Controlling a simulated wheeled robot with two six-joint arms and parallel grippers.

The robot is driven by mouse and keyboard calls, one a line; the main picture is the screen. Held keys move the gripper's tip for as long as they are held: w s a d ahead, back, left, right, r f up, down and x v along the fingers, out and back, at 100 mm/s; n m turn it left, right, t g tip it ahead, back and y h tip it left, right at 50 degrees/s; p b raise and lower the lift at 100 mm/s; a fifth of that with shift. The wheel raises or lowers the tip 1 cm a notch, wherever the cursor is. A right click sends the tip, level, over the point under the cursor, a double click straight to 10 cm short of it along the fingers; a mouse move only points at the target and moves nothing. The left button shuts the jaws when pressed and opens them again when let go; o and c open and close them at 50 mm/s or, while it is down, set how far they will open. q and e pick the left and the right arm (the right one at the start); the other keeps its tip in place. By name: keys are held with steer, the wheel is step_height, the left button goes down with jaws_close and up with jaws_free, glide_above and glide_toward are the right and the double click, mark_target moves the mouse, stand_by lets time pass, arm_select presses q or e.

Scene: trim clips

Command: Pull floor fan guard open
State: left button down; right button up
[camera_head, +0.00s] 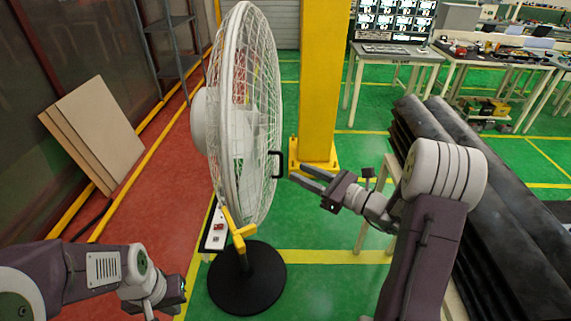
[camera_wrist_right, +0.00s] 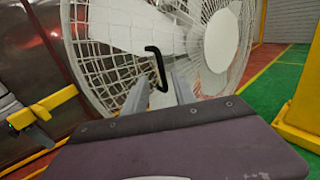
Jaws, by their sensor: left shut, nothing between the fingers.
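The floor fan has a white wire guard (camera_head: 262,110), seen nearly edge-on in the head view; it also fills much of the right wrist view (camera_wrist_right: 105,30). A black bar handle (camera_head: 281,164) sticks out from the guard's right side. My right gripper (camera_head: 297,174) is open and empty, a little right of the handle and slightly lower, apart from it. In the right wrist view the handle (camera_wrist_right: 158,68) shows between the two fingers, beyond them. My left gripper (camera_head: 172,298) is low at the left, shut and empty, away from the fan; its fingertips are hard to make out.
The fan's round black base (camera_head: 246,278) and yellow bracket (camera_head: 239,232) stand on the green floor. A yellow column (camera_head: 320,90) rises behind the handle. Long dark panels (camera_head: 500,190) lie at the right. Tan boards (camera_head: 96,135) lean on the left wall.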

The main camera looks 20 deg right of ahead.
steer(key=p+x, duration=0.1)
steer(key=x, duration=0.4)
steer(key=shift+w, duration=0.15)
steer(key=shift+w, duration=0.1)
jaws_close()
stand_by(1.1)
